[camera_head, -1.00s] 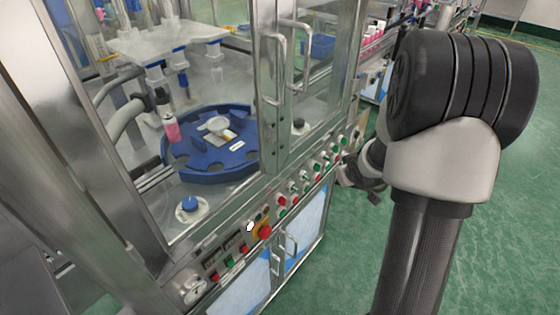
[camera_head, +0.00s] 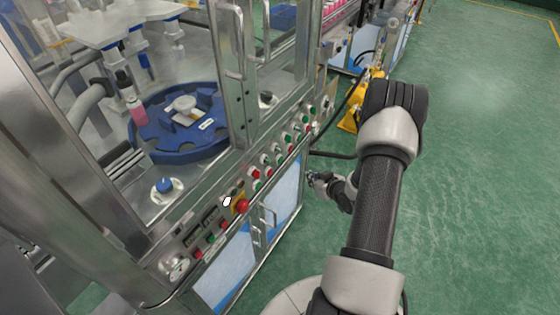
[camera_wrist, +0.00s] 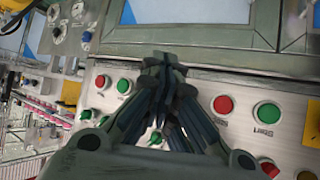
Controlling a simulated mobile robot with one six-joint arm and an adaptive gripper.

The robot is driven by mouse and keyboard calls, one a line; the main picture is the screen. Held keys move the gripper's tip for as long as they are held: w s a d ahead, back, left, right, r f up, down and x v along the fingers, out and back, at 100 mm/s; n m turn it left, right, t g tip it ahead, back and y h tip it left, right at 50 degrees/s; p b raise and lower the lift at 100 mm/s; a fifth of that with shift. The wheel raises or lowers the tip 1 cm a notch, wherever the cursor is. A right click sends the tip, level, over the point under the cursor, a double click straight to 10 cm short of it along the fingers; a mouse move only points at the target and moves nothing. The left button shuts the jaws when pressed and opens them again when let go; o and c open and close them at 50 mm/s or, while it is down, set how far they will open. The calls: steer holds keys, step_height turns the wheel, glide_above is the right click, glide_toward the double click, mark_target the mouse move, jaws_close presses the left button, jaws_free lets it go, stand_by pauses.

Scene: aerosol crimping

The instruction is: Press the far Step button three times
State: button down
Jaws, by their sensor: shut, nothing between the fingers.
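The control panel of the machine carries a slanted row of red and green buttons (camera_head: 279,150) in the head view. In the wrist view the panel shows a red button (camera_wrist: 222,105) and a green button (camera_wrist: 267,112) right of my fingers, and another red button (camera_wrist: 100,81) and green button (camera_wrist: 123,86) left of them. The labels are too small to read, so I cannot tell which is the far Step button. My gripper (camera_wrist: 163,62) is shut and empty in front of the panel. In the head view my gripper (camera_head: 314,179) is small, beside the cabinet front below the button row.
A red emergency-stop knob (camera_head: 242,206) on a yellow plate projects from the panel. Door handles (camera_head: 266,219) stick out from the cabinet below. A blue rotary table (camera_head: 178,148) sits behind the glass. Green floor (camera_head: 480,180) is open at the right.

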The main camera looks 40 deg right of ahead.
mark_target(280, 160)
steer(key=shift+w, duration=0.1)
steer(key=w+a+b, duration=0.1)
steer(key=w+a, duration=0.2)
steer(key=w, duration=0.5)
steer(key=shift+a, duration=0.2)
stand_by(1.4)
steer(key=shift+w+a, duration=0.15)
steer(key=shift+w, duration=0.2)
